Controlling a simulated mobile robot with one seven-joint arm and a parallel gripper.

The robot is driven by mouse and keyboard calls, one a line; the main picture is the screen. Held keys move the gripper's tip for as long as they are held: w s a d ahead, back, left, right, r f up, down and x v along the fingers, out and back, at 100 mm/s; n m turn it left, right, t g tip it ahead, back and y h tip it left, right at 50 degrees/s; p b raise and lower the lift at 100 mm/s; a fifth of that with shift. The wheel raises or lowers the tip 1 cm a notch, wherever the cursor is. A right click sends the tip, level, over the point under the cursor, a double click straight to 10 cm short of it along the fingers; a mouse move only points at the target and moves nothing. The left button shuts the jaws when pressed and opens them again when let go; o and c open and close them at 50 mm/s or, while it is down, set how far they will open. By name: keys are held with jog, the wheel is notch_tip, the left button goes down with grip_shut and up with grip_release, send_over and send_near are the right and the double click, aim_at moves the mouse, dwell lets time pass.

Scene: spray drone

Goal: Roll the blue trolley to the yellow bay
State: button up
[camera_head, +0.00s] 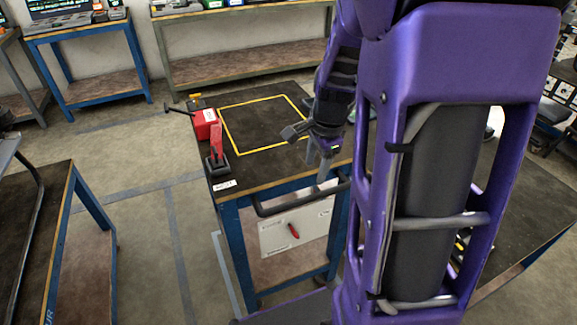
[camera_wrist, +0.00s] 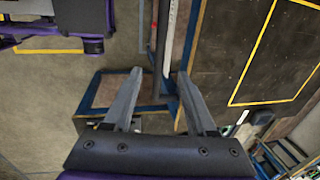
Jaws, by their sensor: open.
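The blue trolley (camera_head: 228,245) stands in front of me, with a dark top (camera_head: 258,170) and a black push handle (camera_head: 275,206) on its near side. My gripper (camera_head: 322,172) is over the right part of this handle, fingers pointing down. In the wrist view my gripper (camera_wrist: 160,72) is open, and the dark handle bar (camera_wrist: 161,45) shows between its two fingertips. I cannot tell whether it touches them. A yellow outlined square (camera_head: 232,142) is on the trolley top. A yellow line (camera_wrist: 48,51) shows on the floor in the wrist view; I cannot tell whether it marks the bay.
A red box (camera_head: 203,122) and a red-and-black lever device (camera_head: 217,160) sit on the trolley's left edge. A dark-topped bench (camera_head: 45,200) stands at left, a blue bench (camera_head: 75,32) and a long bench (camera_head: 240,60) behind. Floor left of the trolley is clear.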

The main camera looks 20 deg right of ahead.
aim_at(308, 197)
jog(key=f, duration=0.4)
jog(key=w+f, duration=0.1)
jog(key=f, duration=0.3)
jog(key=w+f+b, duration=0.1)
jog(key=f, duration=0.3)
jog(key=shift+w+f, duration=0.2)
jog(key=shift+w, duration=0.05)
grip_shut()
dwell(0.8)
